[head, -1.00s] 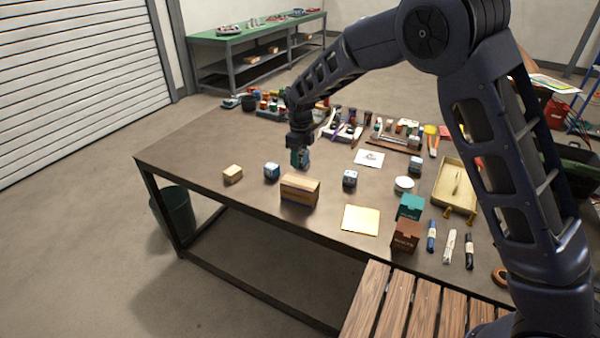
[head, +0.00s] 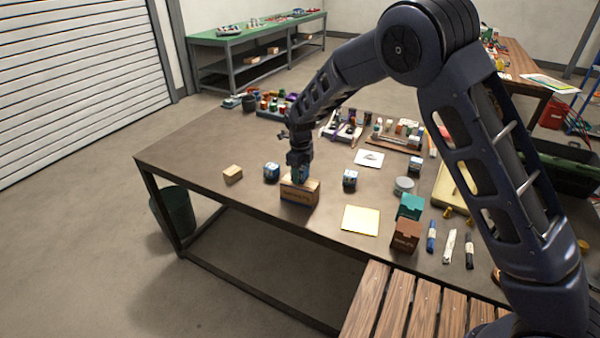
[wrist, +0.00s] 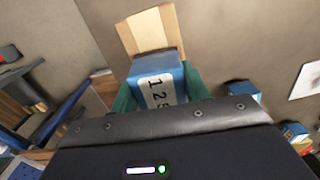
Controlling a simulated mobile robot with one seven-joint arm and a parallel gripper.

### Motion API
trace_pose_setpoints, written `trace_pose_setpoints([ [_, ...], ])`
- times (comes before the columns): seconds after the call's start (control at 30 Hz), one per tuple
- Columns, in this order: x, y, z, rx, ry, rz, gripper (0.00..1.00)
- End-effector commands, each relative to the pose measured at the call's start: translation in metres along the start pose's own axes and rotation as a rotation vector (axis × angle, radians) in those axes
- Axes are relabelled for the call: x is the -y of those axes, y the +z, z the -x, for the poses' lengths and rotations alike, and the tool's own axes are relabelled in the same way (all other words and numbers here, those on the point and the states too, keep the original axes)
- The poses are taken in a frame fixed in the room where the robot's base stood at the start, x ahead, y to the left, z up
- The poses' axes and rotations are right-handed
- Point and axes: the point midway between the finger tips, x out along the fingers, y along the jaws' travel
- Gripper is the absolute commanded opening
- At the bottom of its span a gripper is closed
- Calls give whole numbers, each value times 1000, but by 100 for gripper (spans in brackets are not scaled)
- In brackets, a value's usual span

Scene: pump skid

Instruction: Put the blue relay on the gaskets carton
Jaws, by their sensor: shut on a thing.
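My gripper (head: 299,164) is shut on the blue relay (head: 301,175), a small blue block with a white label. In the wrist view the relay (wrist: 158,82) sits between my green fingers, its printed label facing the camera. The gaskets carton (head: 298,194), a brown cardboard box near the table's front edge, is right below the relay. Its top also shows beyond the relay in the wrist view (wrist: 147,31). The relay is at or just above the carton's top; I cannot tell whether they touch. My gripper hides part of the relay.
Similar blue-and-white blocks stand left (head: 271,171) and right (head: 349,179) of the carton. A small tan box (head: 232,173) is farther left. A yellow sheet (head: 361,220), a teal box (head: 410,206) and a brown box (head: 405,234) lie to the right. The table's left end is clear.

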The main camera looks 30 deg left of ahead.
Motion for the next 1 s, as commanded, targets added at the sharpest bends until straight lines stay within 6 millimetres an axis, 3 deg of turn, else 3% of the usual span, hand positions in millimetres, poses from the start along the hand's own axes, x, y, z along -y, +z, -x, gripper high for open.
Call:
trace_pose_setpoints([
  [0.03, 0, 0, -2, 0, 0, 0, 20],
  [0.07, 0, 0, -2, 0, 0, 0, 50],
  [0.17, 0, 0, -1, 0, 0, 0, 68],
  [0.57, 0, 0, 6, 1, 0, 0, 68],
  [1.0, 0, 0, 83, 3, -1, 0, 68],
])
